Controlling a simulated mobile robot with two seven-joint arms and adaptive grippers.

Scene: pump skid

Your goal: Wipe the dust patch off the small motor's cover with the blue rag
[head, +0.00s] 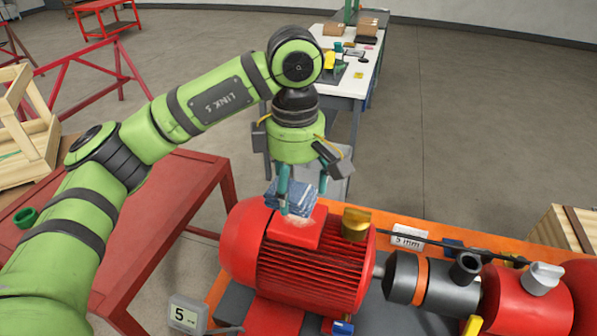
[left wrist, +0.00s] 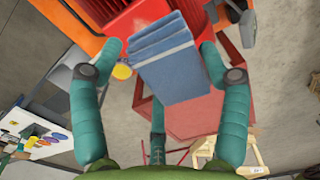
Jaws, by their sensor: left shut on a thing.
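The small motor (head: 310,270) is red and ribbed, with a flat red cover (head: 313,237) on top. A pale dust patch (head: 298,221) shows on the cover near its back edge. My left gripper (head: 298,203) points down over the back of the cover. It is shut on the folded blue rag (head: 283,204), which also shows between the fingers in the left wrist view (left wrist: 178,72). The rag is at the cover's back edge, beside the dust patch and hiding part of that area. I cannot tell if it touches the cover. My right gripper is out of view.
A brass-coloured part (head: 356,223) stands at the cover's right. A grey coupling and shaft (head: 425,280) lead right to more red machinery (head: 515,300). A red table (head: 140,230) is at left, and a white workbench (head: 350,85) with items is behind. Grey floor lies behind the skid.

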